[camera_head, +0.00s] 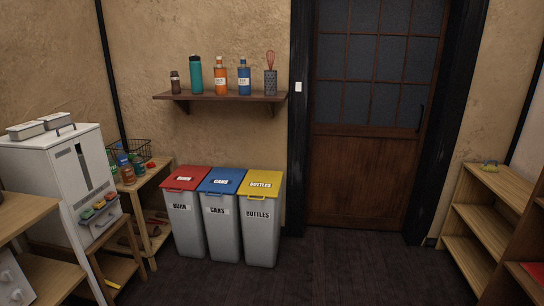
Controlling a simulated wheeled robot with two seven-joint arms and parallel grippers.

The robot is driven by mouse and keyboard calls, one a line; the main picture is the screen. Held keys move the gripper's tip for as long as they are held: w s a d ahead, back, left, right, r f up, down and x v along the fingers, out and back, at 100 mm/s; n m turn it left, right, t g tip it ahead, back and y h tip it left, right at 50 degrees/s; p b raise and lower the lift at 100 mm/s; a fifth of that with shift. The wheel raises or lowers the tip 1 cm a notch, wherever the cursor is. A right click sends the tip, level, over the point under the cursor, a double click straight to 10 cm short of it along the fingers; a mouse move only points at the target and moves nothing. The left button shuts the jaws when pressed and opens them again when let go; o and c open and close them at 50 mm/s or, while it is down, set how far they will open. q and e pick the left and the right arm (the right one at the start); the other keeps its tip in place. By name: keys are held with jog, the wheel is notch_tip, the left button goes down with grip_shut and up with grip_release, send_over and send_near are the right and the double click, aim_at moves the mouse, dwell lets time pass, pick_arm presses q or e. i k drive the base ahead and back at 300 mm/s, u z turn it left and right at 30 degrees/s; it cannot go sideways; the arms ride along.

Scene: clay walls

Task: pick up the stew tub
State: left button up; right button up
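I cannot pick out anything that is clearly the stew tub. Two grey lidded containers, one at the left (25,131) and one behind it to the right (54,121), sit on top of a white cabinet (40,170) at the left. No label on them can be read, so I cannot tell whether either is the stew tub. Neither of my grippers shows in the head view.
Three bins with red (185,179), blue (221,181) and yellow (260,184) lids stand against the wall. A wall shelf (225,96) holds bottles. A low wooden shelf (150,180) holds bottles and a wire basket. Another shelf (490,215) stands right. The middle floor is clear.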

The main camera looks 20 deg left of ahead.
aim_at(22, 131)
jog(key=u, duration=0.35)
jog(key=i, duration=2)
jog(key=u, duration=1.05)
jog(key=i, duration=1.55)
jog(key=u, duration=2.1)
jog(key=i, duration=0.7)
jog(key=u, duration=0.6)
